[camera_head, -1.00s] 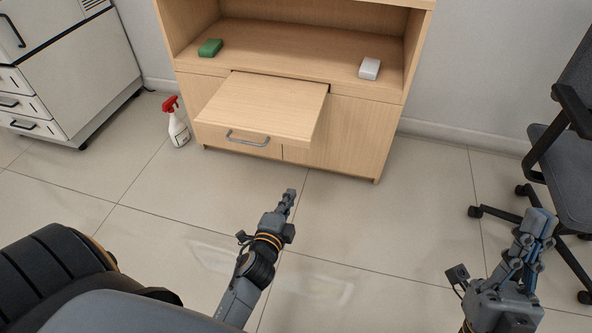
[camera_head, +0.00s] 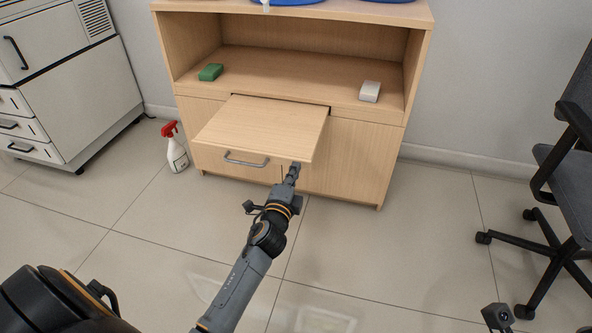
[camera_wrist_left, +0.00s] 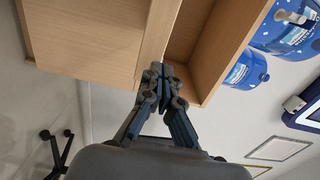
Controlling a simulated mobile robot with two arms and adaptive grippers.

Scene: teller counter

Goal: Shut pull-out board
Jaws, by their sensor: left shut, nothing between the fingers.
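The pull-out board (camera_head: 262,127) is a light wooden panel that sticks out from the front of the wooden cabinet (camera_head: 352,150). In the head view my left gripper (camera_head: 294,168) is shut and empty, with its tips at the board's front edge near its right corner. Whether the tips touch the edge I cannot tell. In the left wrist view the closed fingers (camera_wrist_left: 164,80) overlap the edge of a wooden panel. My right gripper is not clearly in view; only a small dark part of that arm shows at the bottom right.
A green block (camera_head: 211,72) and a white block (camera_head: 370,91) lie on the cabinet shelf. A spray bottle (camera_head: 174,148) stands on the floor at left; an office chair (camera_head: 560,190) is at right.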

